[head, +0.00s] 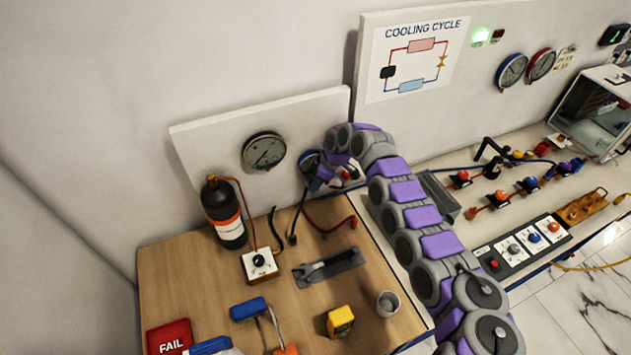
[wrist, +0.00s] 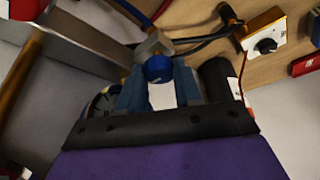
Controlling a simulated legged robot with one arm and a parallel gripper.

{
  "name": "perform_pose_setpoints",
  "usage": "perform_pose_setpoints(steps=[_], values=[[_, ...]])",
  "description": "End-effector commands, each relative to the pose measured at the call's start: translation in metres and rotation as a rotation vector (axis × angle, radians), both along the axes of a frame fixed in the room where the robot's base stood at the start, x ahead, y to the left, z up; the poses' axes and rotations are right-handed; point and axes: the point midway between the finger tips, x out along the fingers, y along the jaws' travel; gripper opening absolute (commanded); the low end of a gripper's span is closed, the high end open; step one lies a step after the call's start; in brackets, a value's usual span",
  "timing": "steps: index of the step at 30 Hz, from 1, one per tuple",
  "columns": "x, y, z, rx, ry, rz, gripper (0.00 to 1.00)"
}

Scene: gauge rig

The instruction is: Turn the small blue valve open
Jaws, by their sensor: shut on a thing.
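The small blue valve (wrist: 158,68) shows in the wrist view as a round blue knob on a grey metal fitting (wrist: 152,45). My gripper (wrist: 159,72) has one blue-grey finger on each side of the knob and is shut on it. In the head view my purple and grey arm reaches over the benches, and my gripper (head: 323,178) is at the backboard beside a blue-rimmed gauge (head: 308,162). There I cannot make out the valve clearly behind the gripper.
A black bottle (head: 224,212) and a white box with a black knob (head: 259,263) stand left on the wooden bench. Hoses hang below the gripper. A grey cup (head: 388,303) and yellow device (head: 340,321) stand in front. Several coloured valves (head: 499,197) are at right.

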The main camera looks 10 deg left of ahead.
Motion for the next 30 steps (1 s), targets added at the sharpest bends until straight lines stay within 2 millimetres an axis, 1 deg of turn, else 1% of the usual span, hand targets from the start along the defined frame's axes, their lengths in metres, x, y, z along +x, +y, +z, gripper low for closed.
perform_pose_setpoints(steps=[1, 6, 9, 19, 22, 26, 30], values=[[0.002, -0.002, 0.000, -0.002, -0.003, -0.004, 0.36], [0.001, -0.002, 0.000, -0.001, -0.003, -0.003, 0.52], [0.001, -0.001, 0.001, -0.001, -0.003, -0.003, 0.59], [0.001, 0.000, 0.000, -0.001, -0.001, -0.003, 0.59], [0.001, -0.001, 0.003, -0.001, -0.001, -0.003, 0.59], [0.002, -0.007, 0.017, 0.000, -0.004, -0.005, 0.59], [0.003, -0.019, 0.043, 0.000, -0.007, -0.006, 0.59]])
